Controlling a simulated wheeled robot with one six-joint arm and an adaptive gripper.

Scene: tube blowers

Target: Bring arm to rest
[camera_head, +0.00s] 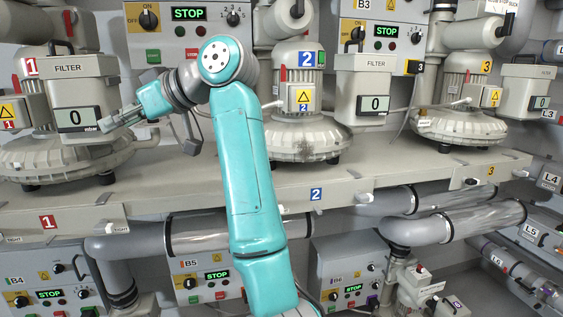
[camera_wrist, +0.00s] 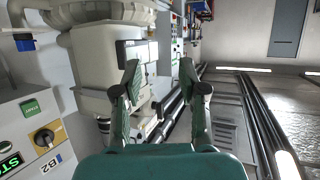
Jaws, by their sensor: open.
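My arm (camera_head: 245,170) is teal with grey joints. It rises in the middle of the head view and bends left at its top joint. My gripper (camera_head: 115,118) is at the left, in front of the lower part of the first filter box (camera_head: 84,92) and its display reading 0. I cannot tell the exact gap to the box. In the wrist view, my gripper (camera_wrist: 158,75) has its two fingers spread apart with nothing between them.
Blower 2 (camera_head: 297,138) and blower 3 (camera_head: 463,122) stand on the beige shelf (camera_head: 262,187) with several filter boxes and STOP panels. Thick grey pipes (camera_head: 455,228) run below it.

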